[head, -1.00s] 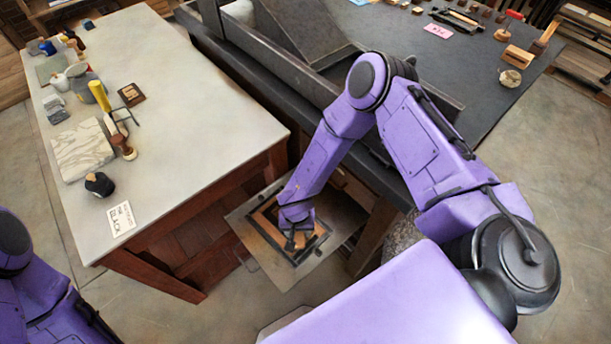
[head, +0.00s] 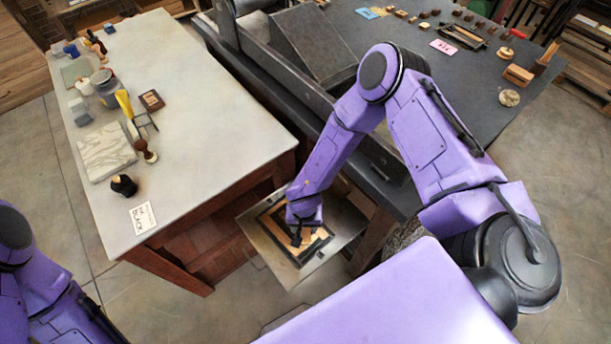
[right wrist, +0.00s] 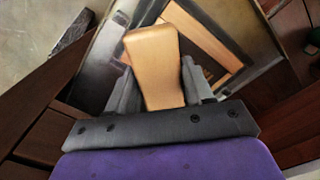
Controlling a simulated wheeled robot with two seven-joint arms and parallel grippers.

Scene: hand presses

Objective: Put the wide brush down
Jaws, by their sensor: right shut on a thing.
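The wide brush (right wrist: 152,68) shows in the right wrist view as a broad, pale wooden handle. My right gripper (right wrist: 152,92) is shut on it, with a grey finger on each side. The brush's far end and any bristles are hidden. In the head view my right gripper (head: 301,226) is over a flat metal plate (head: 268,250) with a dark frame (head: 275,240), beside the pale-topped table. I cannot tell whether the brush touches anything below. My left arm shows at the lower left edge, but its gripper is out of view.
The pale-topped table (head: 200,130) has a stone slab (head: 105,152), a black-capped jar (head: 124,186), a lettered card (head: 142,217) and several tools along its left side. Its right half is bare. A dark press bed (head: 345,45) stands beyond the plate.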

